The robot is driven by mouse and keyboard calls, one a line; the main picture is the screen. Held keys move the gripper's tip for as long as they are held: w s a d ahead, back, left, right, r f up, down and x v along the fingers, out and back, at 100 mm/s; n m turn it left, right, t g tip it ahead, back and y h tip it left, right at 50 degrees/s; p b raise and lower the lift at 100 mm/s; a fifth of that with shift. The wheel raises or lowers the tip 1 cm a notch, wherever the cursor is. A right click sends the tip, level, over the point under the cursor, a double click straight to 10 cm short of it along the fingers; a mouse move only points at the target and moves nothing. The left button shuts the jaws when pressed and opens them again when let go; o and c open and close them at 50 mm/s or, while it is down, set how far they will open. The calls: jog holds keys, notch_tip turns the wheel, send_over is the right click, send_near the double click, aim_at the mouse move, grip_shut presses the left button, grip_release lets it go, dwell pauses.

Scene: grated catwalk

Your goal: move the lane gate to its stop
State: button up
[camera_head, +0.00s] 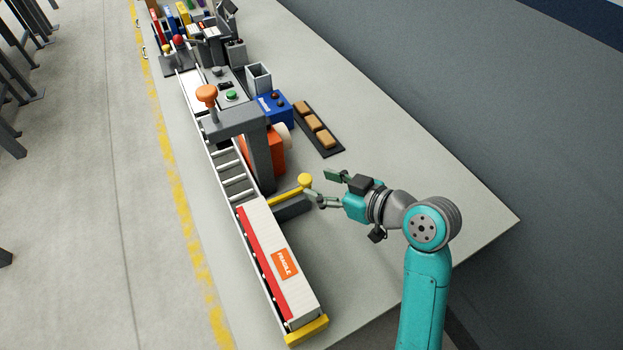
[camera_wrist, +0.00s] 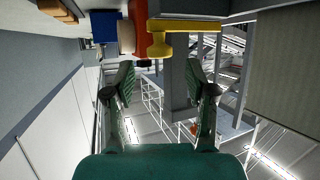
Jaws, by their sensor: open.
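The lane gate is a yellow bar (camera_head: 285,197) with a round yellow knob (camera_head: 305,181) at its right end. It reaches from the roller lane over a dark grey block (camera_head: 293,208). In the wrist view the yellow bar (camera_wrist: 195,25) and knob (camera_wrist: 160,45) show at the top, just beyond the fingertips. My gripper (camera_head: 322,186) is open, its fingers spread to the right of the knob. In the wrist view the space between its fingertips (camera_wrist: 160,80) is empty. I cannot tell whether a finger touches the knob. The gate's stop cannot be made out.
A white FRAGILE box (camera_head: 265,240) sits on the lane, with a yellow end stop (camera_head: 307,331) below it. A grey post with an orange knob (camera_head: 207,93), an orange unit (camera_head: 278,150) and a tray (camera_head: 334,146) stand beyond. Bare table lies right of my arm.

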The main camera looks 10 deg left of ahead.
aim_at(308, 180)
jog(key=shift+x, duration=1.75)
